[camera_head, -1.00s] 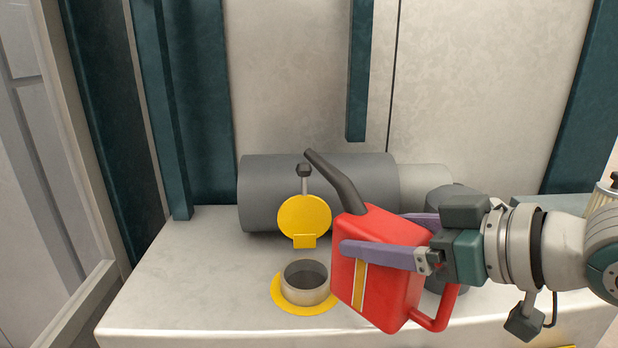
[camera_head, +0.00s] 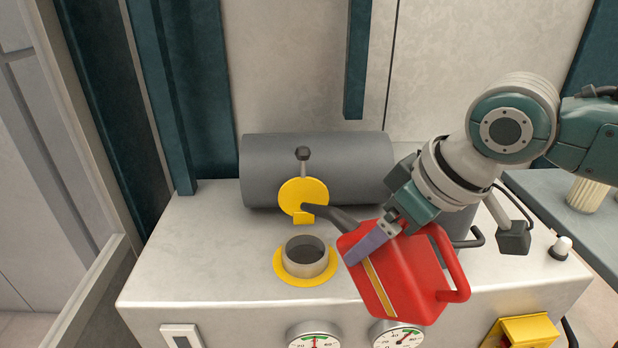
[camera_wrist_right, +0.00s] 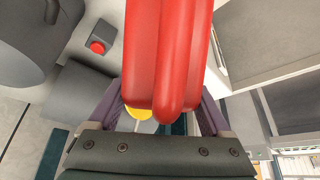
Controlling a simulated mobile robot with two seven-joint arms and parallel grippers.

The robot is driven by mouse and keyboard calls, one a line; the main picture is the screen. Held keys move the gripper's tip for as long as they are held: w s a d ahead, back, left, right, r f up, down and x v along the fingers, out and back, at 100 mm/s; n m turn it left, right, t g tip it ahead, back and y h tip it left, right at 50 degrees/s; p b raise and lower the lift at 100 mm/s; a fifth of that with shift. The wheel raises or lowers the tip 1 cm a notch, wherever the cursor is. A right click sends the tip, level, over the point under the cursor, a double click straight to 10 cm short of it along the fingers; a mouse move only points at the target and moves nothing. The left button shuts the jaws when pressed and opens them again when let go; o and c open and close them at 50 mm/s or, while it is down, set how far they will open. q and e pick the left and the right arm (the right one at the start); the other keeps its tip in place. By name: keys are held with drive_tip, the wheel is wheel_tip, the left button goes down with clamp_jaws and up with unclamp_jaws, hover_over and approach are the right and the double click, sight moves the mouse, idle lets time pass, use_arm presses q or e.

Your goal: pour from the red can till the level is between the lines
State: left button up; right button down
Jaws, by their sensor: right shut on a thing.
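The red can (camera_head: 405,273), with a dark grey spout and a yellow stripe, is tilted to the left in the head view. My right gripper (camera_head: 370,245) is shut on the can's body and holds it above the machine top. The spout's tip is above the round filler neck (camera_head: 305,257), close to the yellow flap. The neck has a yellow ring at its base; its inside looks dark and I see no liquid. In the right wrist view the red can (camera_wrist_right: 168,60) fills the middle between the fingers. My left gripper is not in view.
The yellow round flap (camera_head: 303,197) stands upright behind the neck. A grey cylinder (camera_head: 310,165) lies behind it. Two dial gauges (camera_head: 314,337) (camera_head: 398,335) sit on the front face, with lined scales. A yellow box (camera_head: 528,330) is at the lower right. The machine top's left side is clear.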

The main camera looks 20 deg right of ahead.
drive_tip(key=shift+w+a+f+g+b, duration=0.1)
drive_tip(key=shift+w+g+b, duration=0.2)
drive_tip(key=shift+g, duration=0.2)
drive_tip(key=shift+g+h, duration=0.3)
drive_tip(key=shift+h, duration=0.1)
drive_tip(key=shift+w+a+g, duration=0.15)
drive_tip(key=shift+w+g, duration=0.05)
drive_tip(key=shift+g, duration=0.2)
drive_tip(key=shift+w+a+g+h+b, duration=0.1)
drive_tip(key=shift+w+g+h+b, duration=0.15)
drive_tip(key=shift+g+h+b, duration=0.2)
drive_tip(key=shift+g, duration=0.25)
drive_tip(key=shift+r, duration=0.2)
drive_tip(key=shift+p, duration=0.4)
